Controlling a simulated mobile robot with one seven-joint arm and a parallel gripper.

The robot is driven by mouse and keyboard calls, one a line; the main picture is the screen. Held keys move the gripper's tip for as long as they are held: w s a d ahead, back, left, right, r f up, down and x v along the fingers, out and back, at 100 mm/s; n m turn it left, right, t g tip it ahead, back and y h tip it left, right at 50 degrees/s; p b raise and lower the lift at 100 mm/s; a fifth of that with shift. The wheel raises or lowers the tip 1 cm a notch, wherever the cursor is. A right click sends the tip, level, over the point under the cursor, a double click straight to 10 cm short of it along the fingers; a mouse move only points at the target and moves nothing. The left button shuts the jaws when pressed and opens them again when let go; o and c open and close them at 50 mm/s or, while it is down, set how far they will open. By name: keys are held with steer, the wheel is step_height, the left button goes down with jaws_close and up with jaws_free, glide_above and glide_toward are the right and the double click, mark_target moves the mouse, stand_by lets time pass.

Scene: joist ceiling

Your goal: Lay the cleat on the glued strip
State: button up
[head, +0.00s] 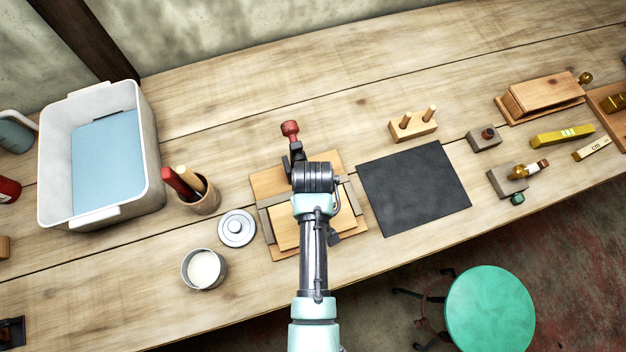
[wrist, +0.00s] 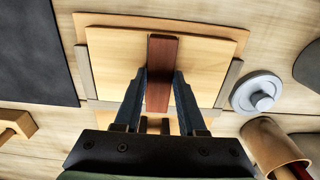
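The cleat (wrist: 162,62) is a dark reddish-brown bar in the middle of the wrist view. My gripper (wrist: 161,74) has one dark finger against each side of it and appears shut on it. The cleat is over a pale wooden panel (wrist: 115,55); I cannot tell whether it touches. The panel lies between grey side bars on a wooden base (head: 271,184), also seen in the head view. There, my arm covers the panel's middle and the cleat cannot be made out. A pale band (wrist: 104,104) crosses near the fingers; I cannot tell whether it is the glued strip.
Left of the base are a lidless pot with white contents (head: 205,269), a round grey lid (head: 237,228) and a tool cup (head: 205,200). A black mat (head: 415,188) lies close on the right, with a pegged wooden block (head: 413,127) behind it.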

steer(key=o, duration=0.5)
steer(key=shift+r, duration=0.1)
step_height(320, 180, up, 13)
steer(key=shift+f+b, duration=0.1)
steer(key=shift+b, duration=0.3)
stand_by(0.5)
